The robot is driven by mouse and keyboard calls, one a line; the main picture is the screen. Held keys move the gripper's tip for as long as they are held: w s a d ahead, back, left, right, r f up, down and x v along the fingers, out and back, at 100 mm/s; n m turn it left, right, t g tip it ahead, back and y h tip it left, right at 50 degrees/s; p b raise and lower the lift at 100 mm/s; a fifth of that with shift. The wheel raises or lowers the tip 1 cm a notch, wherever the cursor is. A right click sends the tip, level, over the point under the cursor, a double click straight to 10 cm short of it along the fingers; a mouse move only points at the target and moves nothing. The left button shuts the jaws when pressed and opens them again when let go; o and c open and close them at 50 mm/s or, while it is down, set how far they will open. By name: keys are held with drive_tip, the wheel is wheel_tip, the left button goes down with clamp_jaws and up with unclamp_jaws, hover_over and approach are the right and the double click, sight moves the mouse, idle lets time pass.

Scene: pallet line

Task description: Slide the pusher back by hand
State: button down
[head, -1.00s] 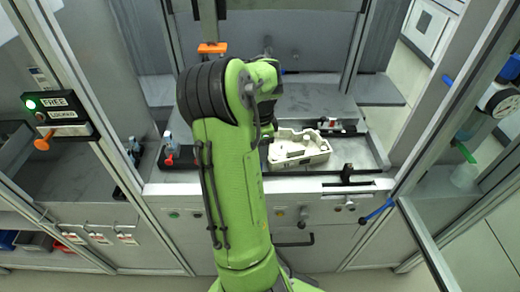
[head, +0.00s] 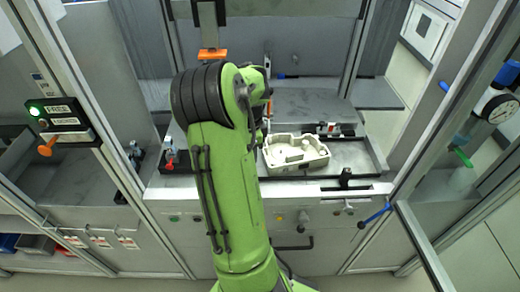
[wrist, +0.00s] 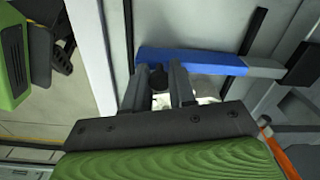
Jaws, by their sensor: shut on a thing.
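In the wrist view my gripper (wrist: 160,70) is shut on a dark knob (wrist: 157,77), which shows between its two grey fingers. A blue bar (wrist: 195,61) crosses just beyond the fingertips. I cannot tell whether the fingers touch it. In the head view my green arm hides the gripper and whatever it holds. I cannot make out the pusher's full shape, or confirm that the knob belongs to it. A grey upright with an orange foot (head: 212,54) stands behind the arm.
A cream tray (head: 316,163) sits on the grey bench right of my arm. A panel (head: 63,118) at left shows a green lamp beside FREE and has an orange lever. A blue-handled lever (head: 374,216) sticks out at front right. Frame posts stand on both sides.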

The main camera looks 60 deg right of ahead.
drive_tip(key=w+a, duration=0.1)
drive_tip(key=w, duration=0.1)
drive_tip(key=w+a+p, duration=0.1)
drive_tip(key=w, duration=0.2)
drive_tip(key=w+a+p, duration=0.1)
drive_tip(key=w+a, duration=0.1)
drive_tip(key=w, duration=0.1)
drive_tip(key=c, duration=0.9)
unclamp_jaws()
drive_tip(key=shift+w, duration=0.1)
drive_tip(key=shift+c, duration=0.2)
drive_tip(key=shift+r, duration=0.1)
wheel_tip(320, 180, up, 16)
drive_tip(key=p, duration=0.4)
drive_tip(key=shift+f, duration=0.2)
